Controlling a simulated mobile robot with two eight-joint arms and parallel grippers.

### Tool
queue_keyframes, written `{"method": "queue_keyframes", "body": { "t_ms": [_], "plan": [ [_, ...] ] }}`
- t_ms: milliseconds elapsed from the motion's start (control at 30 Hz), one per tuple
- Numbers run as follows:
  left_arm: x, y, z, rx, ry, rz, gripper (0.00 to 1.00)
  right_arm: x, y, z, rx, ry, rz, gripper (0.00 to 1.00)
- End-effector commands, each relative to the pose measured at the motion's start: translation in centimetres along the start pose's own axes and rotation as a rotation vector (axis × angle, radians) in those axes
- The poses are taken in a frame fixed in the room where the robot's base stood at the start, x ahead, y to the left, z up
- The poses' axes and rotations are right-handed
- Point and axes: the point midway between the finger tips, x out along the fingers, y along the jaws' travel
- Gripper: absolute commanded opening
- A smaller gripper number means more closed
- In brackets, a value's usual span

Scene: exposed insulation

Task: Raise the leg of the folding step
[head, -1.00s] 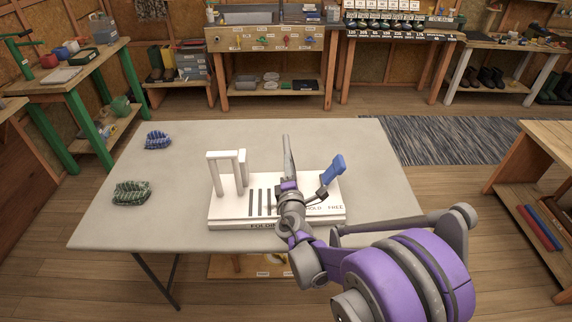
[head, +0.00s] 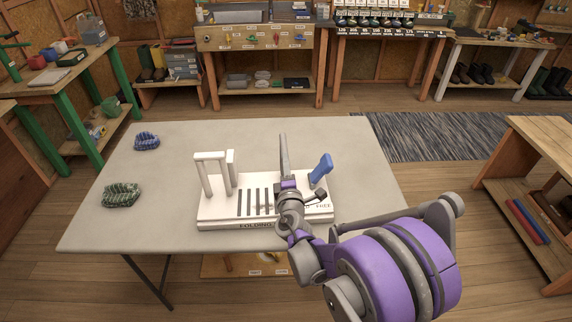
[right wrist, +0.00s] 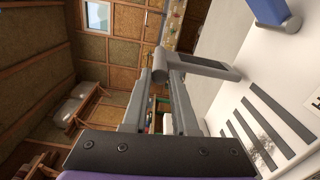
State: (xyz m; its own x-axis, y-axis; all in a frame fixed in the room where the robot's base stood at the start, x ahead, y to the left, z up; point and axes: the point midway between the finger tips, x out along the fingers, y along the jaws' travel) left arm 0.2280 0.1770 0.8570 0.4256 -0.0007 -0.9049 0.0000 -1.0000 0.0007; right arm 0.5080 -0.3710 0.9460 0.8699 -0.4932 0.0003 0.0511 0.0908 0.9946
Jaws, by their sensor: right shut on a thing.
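The folding step (head: 214,213) is a white board with dark slots on the grey table, its front edge lettered "FOLDING". A white frame (head: 202,176) stands at its left. A blue-handled lever (head: 321,170) tilts up at its right and shows at the top of the right wrist view (right wrist: 270,10). My right gripper (head: 283,140) reaches over the board from the front. In the right wrist view its fingers (right wrist: 158,84) are shut on the round end of a grey leg (right wrist: 212,68), which juts up from the board. The head view hides this leg behind the gripper. My left gripper is out of view.
The table (head: 350,150) also bears a blue striped bundle (head: 147,141) and a green one (head: 121,195) at the left. The table's back and right parts are clear. Workbenches stand along the walls, and a brown bench (head: 535,140) is at the right.

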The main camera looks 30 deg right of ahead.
Motion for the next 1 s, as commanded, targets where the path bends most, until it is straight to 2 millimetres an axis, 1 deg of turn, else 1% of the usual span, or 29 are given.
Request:
{"method": "queue_keyframes", "body": {
  "t_ms": [33,67,100,367,467,567,800,900,1000],
  "plan": [
    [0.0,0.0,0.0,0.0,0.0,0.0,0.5,0.0,0.0,0.1,0.001,-0.003,0.0,0.32],
    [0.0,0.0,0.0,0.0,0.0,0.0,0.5,0.0,0.0,0.1,0.001,-0.003,0.0,0.37],
    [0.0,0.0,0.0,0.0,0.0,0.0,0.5,0.0,0.0,0.1,0.001,-0.003,0.0,0.4],
    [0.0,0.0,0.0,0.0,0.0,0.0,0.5,-0.1,0.0,0.1,0.0,-0.001,0.0,0.4],
    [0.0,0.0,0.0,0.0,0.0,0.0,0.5,-0.7,0.0,0.0,0.001,0.0,0.0,0.4],
    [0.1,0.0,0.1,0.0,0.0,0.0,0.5,-2.1,0.0,0.0,0.001,0.0,0.0,0.4],
    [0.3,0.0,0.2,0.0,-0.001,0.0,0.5,-7.0,0.0,0.0,0.002,0.0,0.0,0.4],
    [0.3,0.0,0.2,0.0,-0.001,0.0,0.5,-8.7,0.0,0.0,0.0,0.001,0.0,0.4],
    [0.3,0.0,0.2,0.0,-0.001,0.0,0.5,-9.9,0.0,0.1,0.002,-0.001,0.0,0.4]
  ]
}}
